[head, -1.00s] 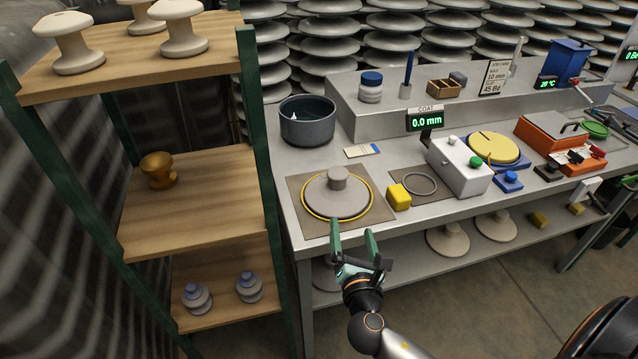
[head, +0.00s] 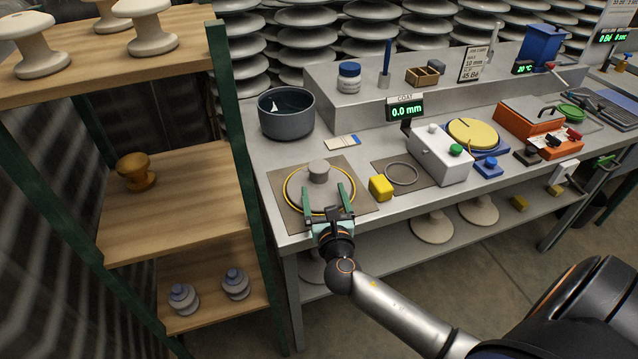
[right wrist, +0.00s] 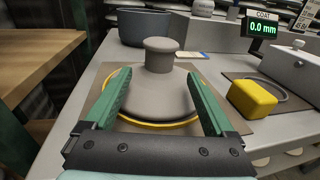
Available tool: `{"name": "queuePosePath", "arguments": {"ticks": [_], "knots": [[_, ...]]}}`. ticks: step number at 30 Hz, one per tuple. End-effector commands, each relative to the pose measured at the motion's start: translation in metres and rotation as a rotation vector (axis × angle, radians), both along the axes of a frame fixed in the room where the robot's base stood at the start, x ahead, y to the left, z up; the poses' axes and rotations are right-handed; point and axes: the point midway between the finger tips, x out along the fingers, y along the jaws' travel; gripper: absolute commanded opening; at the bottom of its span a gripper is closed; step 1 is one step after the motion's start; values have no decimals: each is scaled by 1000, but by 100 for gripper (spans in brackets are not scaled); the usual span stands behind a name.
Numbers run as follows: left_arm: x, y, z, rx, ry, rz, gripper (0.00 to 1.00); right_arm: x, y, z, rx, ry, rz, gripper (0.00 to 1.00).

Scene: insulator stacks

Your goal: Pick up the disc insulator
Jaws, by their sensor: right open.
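The grey disc insulator (head: 319,184) lies on a brown mat (head: 291,220) at the near left corner of the bench, inside a yellow ring, with its round cap upward. In the right wrist view the insulator (right wrist: 158,92) fills the middle. My right gripper (head: 327,198) is open, its two green fingers pointing forward over the near part of the disc. In the right wrist view its fingers (right wrist: 157,95) lie left and right of the disc, with the cap beyond the fingertips. I cannot tell whether they touch it. My left gripper is not in view.
A yellow block (head: 381,188) sits just right of the mat. A dark pot (head: 286,118) stands behind, and a white box (head: 438,158) with a green button is further right. A wooden shelf unit (head: 170,215) stands close on the left.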

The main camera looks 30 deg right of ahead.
Motion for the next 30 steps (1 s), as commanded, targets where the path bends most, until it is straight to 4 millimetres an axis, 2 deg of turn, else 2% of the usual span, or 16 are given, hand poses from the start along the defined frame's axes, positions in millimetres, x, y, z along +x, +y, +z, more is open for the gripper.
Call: {"name": "queuePosePath", "arguments": {"ticks": [3, 6, 16, 30], "knots": [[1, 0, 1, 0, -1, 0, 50, 19, -8, 5, -1, -4, -2, 89], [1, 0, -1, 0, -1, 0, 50, 31, -13, 2, -1, -1, -2, 89], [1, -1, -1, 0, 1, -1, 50, 37, -16, 2, 1, 1, -1, 89], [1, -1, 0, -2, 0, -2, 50, 37, -16, 2, 1, 0, -1, 36]]}}
